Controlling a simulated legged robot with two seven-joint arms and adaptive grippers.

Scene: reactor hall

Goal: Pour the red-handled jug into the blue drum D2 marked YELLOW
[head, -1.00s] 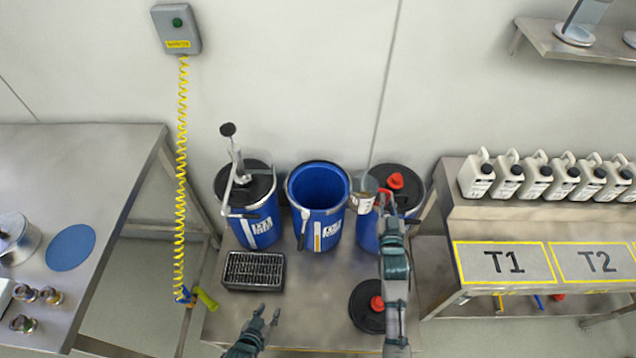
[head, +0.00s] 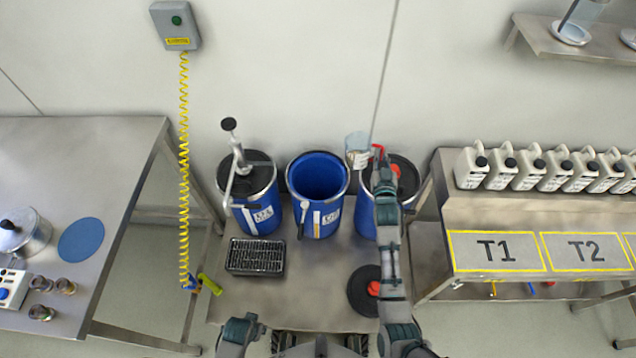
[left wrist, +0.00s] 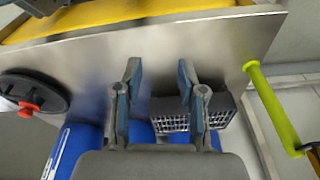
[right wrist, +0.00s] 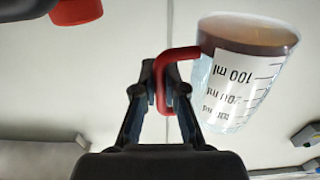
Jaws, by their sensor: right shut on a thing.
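The clear jug (head: 357,150) with a red handle (head: 377,152) is held up behind and above the gap between the middle and right drums. My right gripper (right wrist: 165,75) is shut on its red handle. In the right wrist view the jug (right wrist: 235,85) has millilitre marks and brown content at its base; that picture is upside down. The middle blue drum (head: 325,215) is open at the top and looks empty inside. Its label is too small to read surely. My left gripper (left wrist: 158,72) is open and empty, near the front of the bench.
The left drum (head: 262,212) carries a pump. The right drum (head: 365,215) has a black lid with a red cap. A black grated tray (head: 255,256) and a loose black lid (head: 362,290) lie on the bench. White canisters (head: 500,165) stand at right.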

